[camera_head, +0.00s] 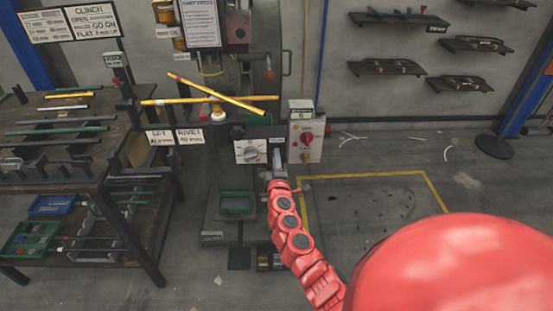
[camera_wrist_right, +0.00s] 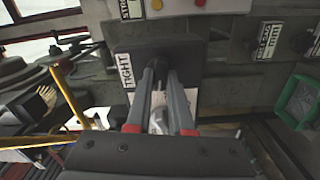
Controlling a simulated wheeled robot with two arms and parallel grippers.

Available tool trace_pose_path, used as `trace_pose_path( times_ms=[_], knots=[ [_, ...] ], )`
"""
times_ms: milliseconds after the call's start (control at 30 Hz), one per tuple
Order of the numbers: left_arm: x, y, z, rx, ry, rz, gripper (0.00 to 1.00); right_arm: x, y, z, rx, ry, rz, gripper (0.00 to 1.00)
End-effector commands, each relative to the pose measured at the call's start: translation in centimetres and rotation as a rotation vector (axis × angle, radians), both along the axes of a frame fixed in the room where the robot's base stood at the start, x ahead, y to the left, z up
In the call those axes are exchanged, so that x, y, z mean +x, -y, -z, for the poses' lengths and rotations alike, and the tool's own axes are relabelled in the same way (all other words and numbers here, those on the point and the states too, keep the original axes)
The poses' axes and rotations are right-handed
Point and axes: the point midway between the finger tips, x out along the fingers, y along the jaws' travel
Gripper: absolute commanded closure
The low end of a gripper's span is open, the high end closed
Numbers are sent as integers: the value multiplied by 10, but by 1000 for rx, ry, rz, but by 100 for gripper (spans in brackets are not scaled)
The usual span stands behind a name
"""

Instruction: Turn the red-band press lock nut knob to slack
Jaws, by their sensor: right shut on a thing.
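The press (camera_head: 238,62) stands in the middle of the head view; I cannot make out a red band on it. My right gripper (camera_head: 277,160) is at its front, just right of a white dial plate (camera_head: 250,151). In the right wrist view my right gripper (camera_wrist_right: 161,72) has its two fingers against a dark block (camera_wrist_right: 185,55) with a TIGHT label (camera_wrist_right: 127,75) on its left side. The fingers are shut on the lock nut knob, which is mostly hidden between them. My left gripper is not in view.
A grey control box (camera_head: 307,135) with a red knob is close on the right. Crossed yellow bars (camera_head: 215,97) stick out above the dial. A green tray (camera_head: 237,203) is low at the press base. A workbench (camera_head: 75,150) with rods stands left. Floor on the right is mostly clear.

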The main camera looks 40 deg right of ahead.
Motion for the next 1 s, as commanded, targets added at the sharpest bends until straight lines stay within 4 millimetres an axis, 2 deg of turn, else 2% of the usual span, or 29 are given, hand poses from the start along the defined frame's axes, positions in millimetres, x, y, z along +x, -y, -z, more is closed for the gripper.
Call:
trace_pose_path(
  times_ms=[400,933,967,1000],
  knots=[
    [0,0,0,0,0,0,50,0,-1,1,-146,-90,-4,100],
    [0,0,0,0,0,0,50,0,-1,1,-163,-100,-3,100],
    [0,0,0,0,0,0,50,0,-1,1,-163,-100,-3,75],
    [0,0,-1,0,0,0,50,0,-1,1,-162,-100,-2,68]
  ],
)
